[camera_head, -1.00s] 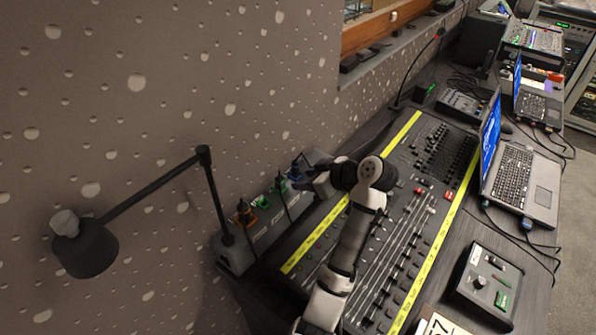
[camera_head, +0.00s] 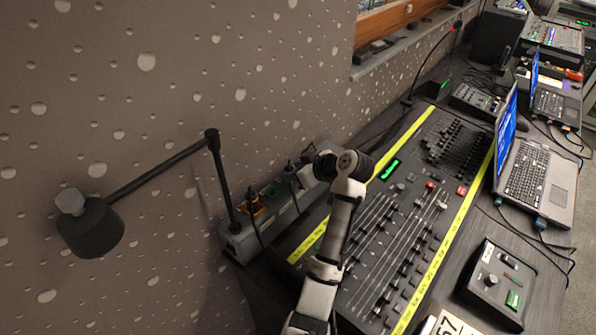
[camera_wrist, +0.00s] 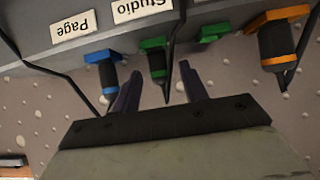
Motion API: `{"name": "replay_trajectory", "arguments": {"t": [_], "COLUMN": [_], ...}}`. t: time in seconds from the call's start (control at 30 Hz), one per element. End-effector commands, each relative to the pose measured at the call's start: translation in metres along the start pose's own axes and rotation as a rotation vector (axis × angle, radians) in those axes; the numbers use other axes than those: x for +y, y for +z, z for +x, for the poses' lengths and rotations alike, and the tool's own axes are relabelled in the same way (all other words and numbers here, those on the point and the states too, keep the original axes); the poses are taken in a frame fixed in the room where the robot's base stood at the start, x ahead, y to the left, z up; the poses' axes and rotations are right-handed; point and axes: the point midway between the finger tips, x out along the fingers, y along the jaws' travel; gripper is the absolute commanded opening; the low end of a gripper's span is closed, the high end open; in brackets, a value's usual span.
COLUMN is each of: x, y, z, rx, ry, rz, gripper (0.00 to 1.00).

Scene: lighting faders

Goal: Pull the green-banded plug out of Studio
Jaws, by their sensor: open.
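In the wrist view the green-banded plug (camera_wrist: 158,66) sits in a green socket under the Studio label (camera_wrist: 142,9). It has a dark body and a cable at its end. My gripper (camera_wrist: 159,76) is open, with one finger on each side of this plug in the picture; I cannot tell whether either finger touches it. In the head view my arm partly hides the far end of the socket strip (camera_head: 238,243), and my fingers are hard to make out.
An empty green socket (camera_wrist: 214,32) and an orange-banded plug (camera_wrist: 276,48) are on the other side. A black lamp (camera_head: 92,228) stands near the strip. The mixer (camera_head: 385,235) lies alongside.

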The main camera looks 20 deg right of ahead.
Motion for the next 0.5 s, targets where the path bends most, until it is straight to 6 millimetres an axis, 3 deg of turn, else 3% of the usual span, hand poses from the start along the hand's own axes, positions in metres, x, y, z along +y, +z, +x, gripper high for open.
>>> {"name": "replay_trajectory", "arguments": {"t": [0.13,0.43,0.5], "x": [0.0000,0.0000,0.0001], "y": [-0.0002,0.0000,-0.0001], "z": [-0.0002,-0.0003,-0.0004], "rx": [0.000,0.000,0.000], "ry": [0.000,0.000,0.000], "rz": [0.000,0.000,0.000], "gripper": [0.42,0.03,0.00]}}
